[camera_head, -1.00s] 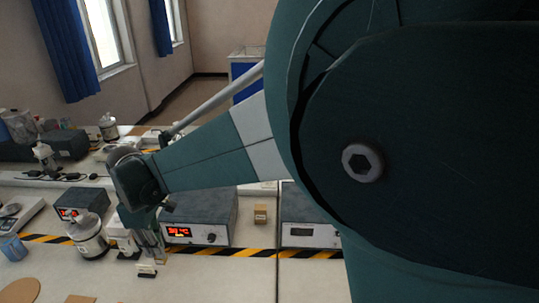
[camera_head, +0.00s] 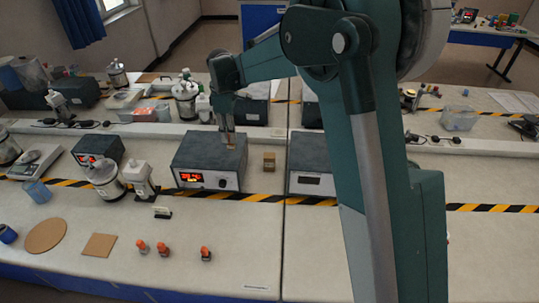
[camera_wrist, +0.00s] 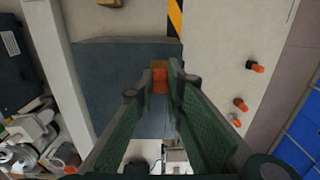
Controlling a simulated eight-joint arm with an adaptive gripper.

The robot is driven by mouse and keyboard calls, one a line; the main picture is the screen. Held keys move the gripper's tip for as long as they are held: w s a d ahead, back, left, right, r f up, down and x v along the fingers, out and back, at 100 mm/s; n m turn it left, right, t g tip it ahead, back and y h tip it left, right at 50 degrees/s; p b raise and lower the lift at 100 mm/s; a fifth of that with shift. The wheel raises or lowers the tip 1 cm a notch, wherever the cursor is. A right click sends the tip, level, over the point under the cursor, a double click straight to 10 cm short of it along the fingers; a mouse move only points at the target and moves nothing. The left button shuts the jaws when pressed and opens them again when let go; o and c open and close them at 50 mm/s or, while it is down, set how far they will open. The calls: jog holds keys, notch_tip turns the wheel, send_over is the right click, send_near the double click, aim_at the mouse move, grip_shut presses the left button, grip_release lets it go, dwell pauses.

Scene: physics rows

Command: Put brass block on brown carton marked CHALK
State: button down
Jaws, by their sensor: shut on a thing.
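My gripper (camera_head: 229,138) points down above the right part of a grey instrument box. Its fingers are shut on the brass block (camera_wrist: 160,79), which shows orange and yellow-brown between the fingertips in the wrist view. In the head view the block is a tiny patch at the fingertips. A small brown carton (camera_head: 269,161) stands on the bench just right of the instrument box, apart from the gripper. Part of it also shows at the top edge of the wrist view (camera_wrist: 109,3). Its marking is too small to read.
The grey instrument box (camera_head: 207,155) with a red display lies under my gripper. A second grey instrument (camera_head: 310,165) stands right of the carton. A striped tape line (camera_head: 262,198) runs in front. Several orange-topped pieces (camera_head: 205,253) stand near the front. A white bottle (camera_head: 138,178) stands left.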

jog(key=w+d+p, duration=0.1)
jog(key=w+d, duration=1.3)
send_over(270, 155)
notch_tip(270, 155, down, 5)
jog(key=shift+s+a+f, duration=0.1)
jog(key=shift+s+f, duration=0.05)
jog(key=shift+f, duration=0.3)
notch_tip(270, 155, down, 6)
jog(key=shift+p, duration=0.4)
jog(key=shift+f, duration=0.2)
jog(key=shift+f, duration=1.8)
jog(key=shift+f, duration=0.15)
